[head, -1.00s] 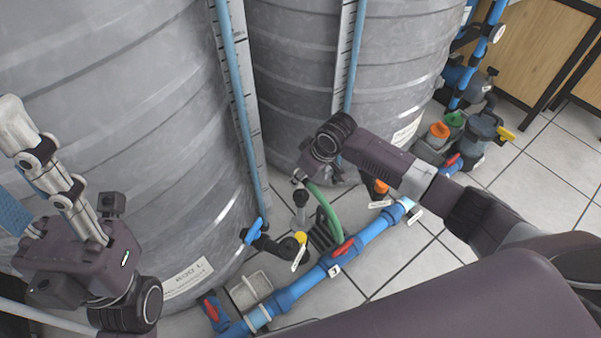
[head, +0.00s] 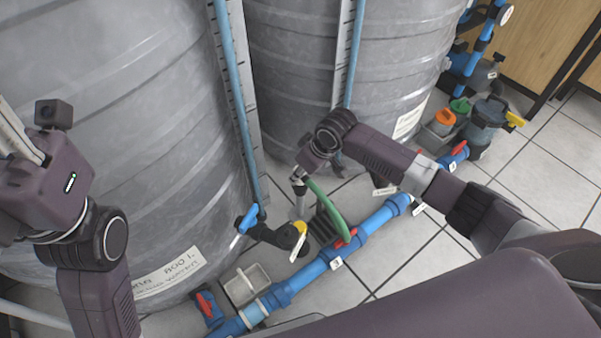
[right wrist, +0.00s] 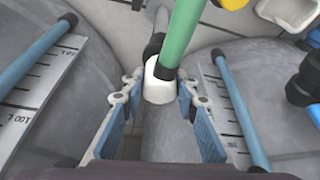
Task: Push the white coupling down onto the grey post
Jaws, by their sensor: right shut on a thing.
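The white coupling (right wrist: 160,84) sits on the end of a green hose (right wrist: 181,35) in the right wrist view. My right gripper (right wrist: 158,92) has its fingers on both sides of the coupling and is shut on it. In the head view, my right gripper (head: 298,182) is just above the grey post (head: 299,207), which stands upright near the black valve. The fingers hide the coupling there, so I cannot tell how far it is on the post. My left gripper (head: 14,133) is cut off at the left edge, with its fingertips out of frame.
Two large grey tanks (head: 110,120) stand close behind the post. A blue pipe (head: 310,272) and a small tray (head: 245,288) lie in front.

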